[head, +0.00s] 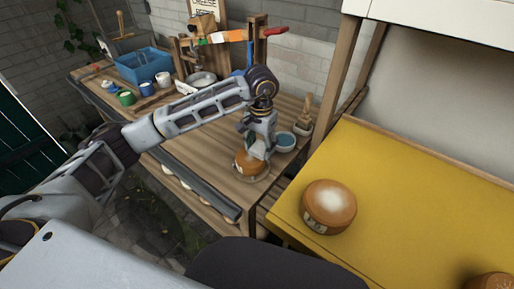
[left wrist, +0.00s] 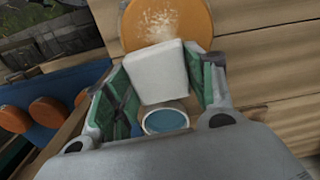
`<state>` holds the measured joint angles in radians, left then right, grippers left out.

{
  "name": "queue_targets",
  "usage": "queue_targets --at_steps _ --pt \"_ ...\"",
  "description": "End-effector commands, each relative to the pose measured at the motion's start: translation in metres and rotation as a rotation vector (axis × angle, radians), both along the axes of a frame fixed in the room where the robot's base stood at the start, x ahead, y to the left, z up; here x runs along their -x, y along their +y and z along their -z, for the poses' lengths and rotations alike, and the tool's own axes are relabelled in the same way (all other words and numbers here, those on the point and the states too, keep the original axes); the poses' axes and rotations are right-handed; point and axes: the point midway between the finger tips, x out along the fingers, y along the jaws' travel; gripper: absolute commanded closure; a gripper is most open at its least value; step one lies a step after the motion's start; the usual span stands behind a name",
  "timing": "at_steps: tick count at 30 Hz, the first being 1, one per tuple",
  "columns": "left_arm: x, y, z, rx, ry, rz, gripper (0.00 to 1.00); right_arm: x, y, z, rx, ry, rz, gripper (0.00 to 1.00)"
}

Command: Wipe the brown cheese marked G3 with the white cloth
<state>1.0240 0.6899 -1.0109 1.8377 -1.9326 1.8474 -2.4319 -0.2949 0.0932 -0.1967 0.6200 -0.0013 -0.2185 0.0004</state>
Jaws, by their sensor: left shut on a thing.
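My left gripper (head: 260,148) points down over the wooden table and is shut on the white cloth (left wrist: 157,72), which sits between its green finger pads. A brown cheese (head: 246,165) with a pale dusty patch on top sits on a small plate right below the gripper. It also shows at the top of the left wrist view (left wrist: 168,22), just beyond the cloth. I cannot tell whether the cloth touches it. Another brown cheese (head: 328,206) with a white patch and an unreadable label stands on the yellow surface. I cannot read G3 on any cheese. My right gripper is not in view.
A bowl of blue liquid (head: 285,142) stands right of the gripper, with a brush (head: 304,118) behind it. A blue crate (head: 144,65), several cups and a wooden frame stand at the back. Part of a cheese (head: 490,284) shows bottom right. The yellow surface (head: 420,190) is mostly clear.

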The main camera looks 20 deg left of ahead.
Motion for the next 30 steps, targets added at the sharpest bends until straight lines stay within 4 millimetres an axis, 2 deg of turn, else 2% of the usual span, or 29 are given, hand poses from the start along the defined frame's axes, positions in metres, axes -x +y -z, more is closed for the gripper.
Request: queue_targets --at_steps 12,30 --pt "0.0 0.0 -0.003 0.0 0.0 0.0 0.62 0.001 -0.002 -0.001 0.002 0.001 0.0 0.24" --pt "0.0 0.0 -0.038 -0.002 -0.001 -0.001 0.62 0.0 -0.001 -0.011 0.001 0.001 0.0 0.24"
